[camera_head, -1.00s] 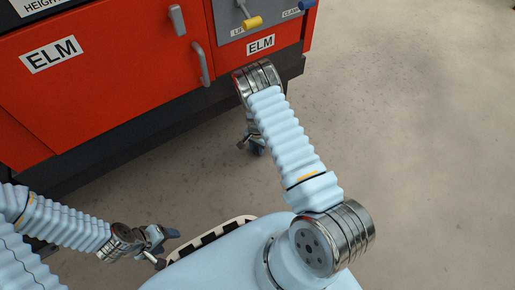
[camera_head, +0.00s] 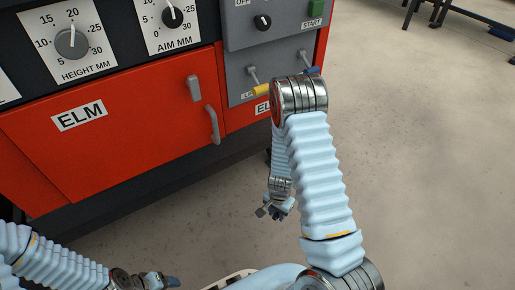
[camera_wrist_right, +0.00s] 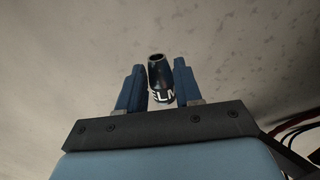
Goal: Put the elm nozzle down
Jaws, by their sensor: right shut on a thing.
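The elm nozzle (camera_wrist_right: 161,75) is a small dark tapered tube with a white ELM label, seen in the right wrist view. My right gripper (camera_wrist_right: 160,88) is shut on it, with one blue finger on each side. The nozzle's open end points away from the palm. In the head view my right gripper (camera_head: 277,215) hangs below the forearm over the floor, in front of the red machine; the nozzle cannot be made out there. My left gripper (camera_head: 170,282) is at the bottom left edge, and its jaws are not clear.
The red ELM machine (camera_head: 135,130) fills the left, with a height dial (camera_head: 72,42), an aim dial (camera_head: 172,15), door handles and a grey panel with a yellow lever (camera_head: 262,91). The concrete floor (camera_head: 430,150) at right is clear. Dark metal legs stand at the top right.

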